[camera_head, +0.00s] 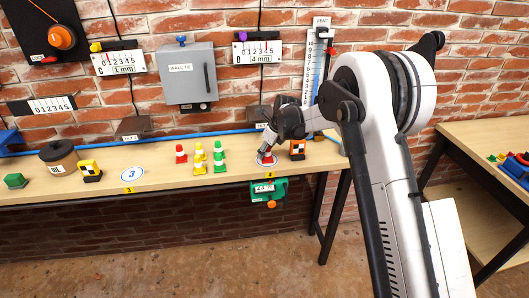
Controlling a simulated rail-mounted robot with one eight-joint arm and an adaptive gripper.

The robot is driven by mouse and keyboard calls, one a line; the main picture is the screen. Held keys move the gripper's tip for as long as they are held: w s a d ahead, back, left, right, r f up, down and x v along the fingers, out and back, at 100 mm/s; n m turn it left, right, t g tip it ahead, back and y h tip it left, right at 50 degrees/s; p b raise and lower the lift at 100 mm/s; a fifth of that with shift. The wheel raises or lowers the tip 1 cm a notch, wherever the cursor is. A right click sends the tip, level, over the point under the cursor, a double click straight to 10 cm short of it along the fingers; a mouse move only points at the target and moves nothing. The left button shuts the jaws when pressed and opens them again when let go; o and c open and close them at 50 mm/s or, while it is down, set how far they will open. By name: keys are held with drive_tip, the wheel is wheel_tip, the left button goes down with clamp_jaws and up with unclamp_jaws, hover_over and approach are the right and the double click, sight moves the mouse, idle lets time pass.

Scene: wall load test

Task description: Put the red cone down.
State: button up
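A red cone (266,160) is at the tip of my gripper (267,149), over a white round marker (274,162) near the front edge of the wooden bench (150,162). The gripper points down and its fingers hide the cone's upper part. The cone's base looks at or very near the marker; I cannot tell whether it bears on it. The fingers are too small and dark to show whether they grip the cone. Another red cone (181,157) stands further left on the bench.
Yellow cones (199,168) and green cones (219,166) stand left of my gripper. A black-and-orange checkered block (297,152) is close on its right. A green device (268,190) hangs at the bench front. A blue pipe (225,132) runs along the back.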

drive_tip(key=o, duration=0.4)
drive_tip(key=shift+o, duration=0.2)
